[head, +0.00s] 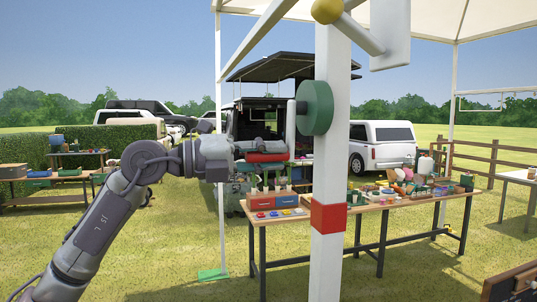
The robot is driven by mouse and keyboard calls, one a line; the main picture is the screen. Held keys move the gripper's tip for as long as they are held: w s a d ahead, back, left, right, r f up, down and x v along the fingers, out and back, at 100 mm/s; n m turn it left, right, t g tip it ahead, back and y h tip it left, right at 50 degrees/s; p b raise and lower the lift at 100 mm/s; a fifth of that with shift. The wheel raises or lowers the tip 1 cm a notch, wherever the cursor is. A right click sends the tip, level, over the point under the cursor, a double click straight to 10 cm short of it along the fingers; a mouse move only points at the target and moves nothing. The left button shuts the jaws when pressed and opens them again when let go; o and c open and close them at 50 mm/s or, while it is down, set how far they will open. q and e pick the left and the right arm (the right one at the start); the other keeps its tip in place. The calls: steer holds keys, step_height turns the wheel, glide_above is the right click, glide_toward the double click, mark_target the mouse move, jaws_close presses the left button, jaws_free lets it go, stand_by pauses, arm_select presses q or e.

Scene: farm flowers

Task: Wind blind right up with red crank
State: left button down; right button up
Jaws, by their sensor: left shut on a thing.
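A green disc (317,107) is mounted on the white post (331,160). A grey crank arm (291,130) hangs down on its left side, with the red crank handle (267,158) at its lower end, pointing left. My left gripper (268,151) is shut on the red handle, and its fingers partly cover it. My left arm reaches in from the lower left. I cannot make out the blind for certain; the pale canopy (450,18) is overhead. My right gripper is out of view.
A wooden table (385,205) with trays, pots and flowers stands behind the post. The post has a red band (328,216). A yellow ball (327,10) and grey rod are at its top. A hedge (75,145) and vehicles are further back. Grass lies open at lower left.

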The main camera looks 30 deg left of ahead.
arm_select(q)
steer(key=shift+s+d+f, duration=0.15)
steer(key=shift+d, duration=0.1)
stand_by(0.3)
steer(key=c, duration=1)
jaws_free()
steer(key=shift+d, duration=0.1)
steer(key=shift+s+a, duration=0.15)
steer(key=shift+a, duration=0.15)
steer(key=shift+v, duration=5.8)
steer(key=shift+d, duration=0.1)
